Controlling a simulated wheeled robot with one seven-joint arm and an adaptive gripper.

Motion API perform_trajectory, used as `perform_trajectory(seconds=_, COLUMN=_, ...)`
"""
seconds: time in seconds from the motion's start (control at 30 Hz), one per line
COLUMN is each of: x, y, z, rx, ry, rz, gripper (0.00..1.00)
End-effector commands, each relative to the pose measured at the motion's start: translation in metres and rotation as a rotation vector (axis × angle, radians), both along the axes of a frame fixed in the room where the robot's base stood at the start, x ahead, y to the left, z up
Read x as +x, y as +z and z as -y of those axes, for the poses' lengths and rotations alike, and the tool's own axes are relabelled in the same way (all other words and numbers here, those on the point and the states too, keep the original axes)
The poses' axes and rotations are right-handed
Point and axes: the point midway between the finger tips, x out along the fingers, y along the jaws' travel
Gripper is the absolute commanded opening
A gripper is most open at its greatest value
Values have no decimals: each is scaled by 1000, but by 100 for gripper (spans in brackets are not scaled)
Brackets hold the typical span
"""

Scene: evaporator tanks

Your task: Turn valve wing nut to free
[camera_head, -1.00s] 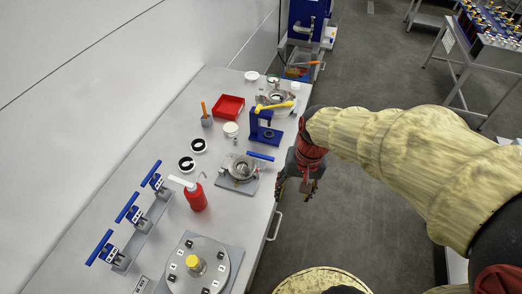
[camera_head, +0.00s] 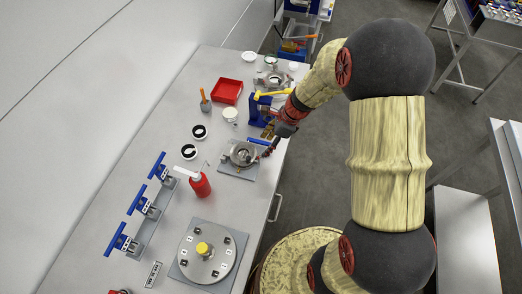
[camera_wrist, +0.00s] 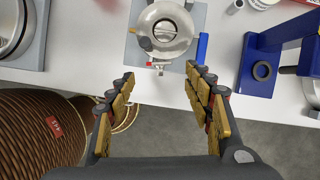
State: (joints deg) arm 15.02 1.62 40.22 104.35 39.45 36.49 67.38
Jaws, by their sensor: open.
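A round metal valve (camera_head: 243,154) with a clamp sits on a grey plate on the bench, with a blue handle (camera_head: 259,141) beside it. The wrist view shows the valve body (camera_wrist: 166,35) at the top centre and the blue handle (camera_wrist: 202,48) to its right. A small metal piece that looks like the wing nut (camera_wrist: 158,67) sticks out at the valve's near edge. My gripper (camera_wrist: 160,76) is open and empty, its fingers on either side of that piece and apart from it. In the head view my gripper (camera_head: 270,148) is at the bench edge, right of the valve.
A blue press-like fixture (camera_wrist: 262,70) stands close to the right of my gripper in the wrist view. A red bottle (camera_head: 200,184) and a round disc with a yellow knob (camera_head: 204,249) are nearer. A red tray (camera_head: 227,91) is farther back.

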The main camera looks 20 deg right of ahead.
Motion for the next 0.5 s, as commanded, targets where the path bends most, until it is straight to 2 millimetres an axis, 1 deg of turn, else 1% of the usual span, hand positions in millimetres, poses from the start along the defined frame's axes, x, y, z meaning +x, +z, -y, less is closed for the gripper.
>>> perform_trajectory(seconds=0.03, x=0, y=-10, z=-3, rx=1, ry=2, rz=-4, gripper=52)
perform_trajectory(seconds=0.23, x=5, y=-38, z=-14, rx=-1, ry=2, rz=-3, gripper=52)
perform_trajectory(seconds=0.4, x=9, y=-53, z=-20, rx=-1, ry=3, rz=0, gripper=52)
perform_trajectory(seconds=0.5, x=9, y=-57, z=-21, rx=-1, ry=4, rz=0, gripper=52)
